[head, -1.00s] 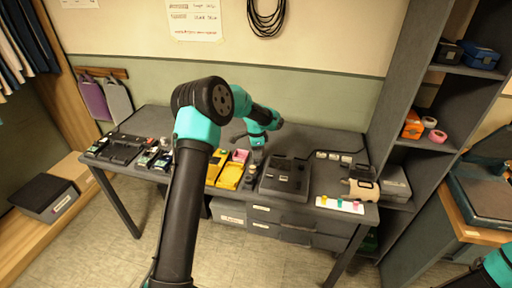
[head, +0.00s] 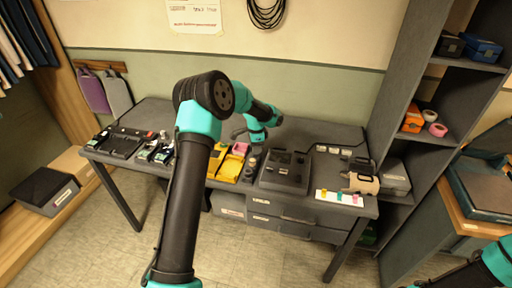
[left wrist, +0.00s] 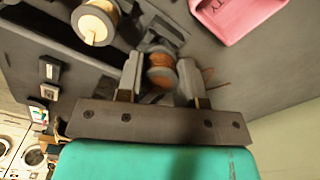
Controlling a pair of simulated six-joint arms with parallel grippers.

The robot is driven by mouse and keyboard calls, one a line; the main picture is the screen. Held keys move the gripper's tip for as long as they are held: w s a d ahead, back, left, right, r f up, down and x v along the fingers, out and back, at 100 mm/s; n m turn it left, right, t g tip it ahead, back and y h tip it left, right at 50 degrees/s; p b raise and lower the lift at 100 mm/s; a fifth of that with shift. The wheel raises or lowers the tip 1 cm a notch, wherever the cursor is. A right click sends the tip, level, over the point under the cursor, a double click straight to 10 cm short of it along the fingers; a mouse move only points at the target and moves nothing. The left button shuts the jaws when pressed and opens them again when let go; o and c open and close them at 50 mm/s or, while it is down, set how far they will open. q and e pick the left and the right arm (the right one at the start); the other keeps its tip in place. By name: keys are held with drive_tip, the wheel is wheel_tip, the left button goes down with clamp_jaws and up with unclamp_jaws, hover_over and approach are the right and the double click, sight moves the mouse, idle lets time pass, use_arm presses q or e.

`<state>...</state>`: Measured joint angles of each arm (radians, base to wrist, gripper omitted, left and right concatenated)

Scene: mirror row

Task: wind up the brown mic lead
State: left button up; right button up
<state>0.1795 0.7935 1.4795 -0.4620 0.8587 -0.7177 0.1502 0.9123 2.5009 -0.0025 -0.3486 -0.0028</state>
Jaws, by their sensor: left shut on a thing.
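A small dark spool wound with brown lead (left wrist: 162,76) sits between the fingers of my left gripper (left wrist: 160,60) in the left wrist view. The fingers are shut on it from both sides. Its lower part is partly hidden by the gripper. In the head view my left gripper (head: 257,142) points down over the middle of the table, behind the pink box, and the spool is too small to make out there. My right arm (head: 495,262) shows only at the bottom right corner; its gripper is out of view.
A cream-wound spool (left wrist: 95,22) stands close by. A pink box (head: 240,148), yellow boxes (head: 230,168) and a dark console (head: 285,172) crowd the table (head: 335,135). A tan device (head: 361,182) stands at the right. A black cable coil (head: 266,12) hangs on the wall.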

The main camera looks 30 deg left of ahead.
use_arm(q)
drive_tip(key=shift+f, duration=1.15)
idle(0.8)
drive_tip(key=m, duration=0.4)
drive_tip(key=shift+m, duration=0.4)
drive_tip(key=m, duration=0.4)
drive_tip(key=shift+m, duration=0.3)
drive_tip(key=m, duration=0.4)
drive_tip(key=shift+m, duration=0.3)
drive_tip(key=m, duration=0.4)
drive_tip(key=o, duration=1.2)
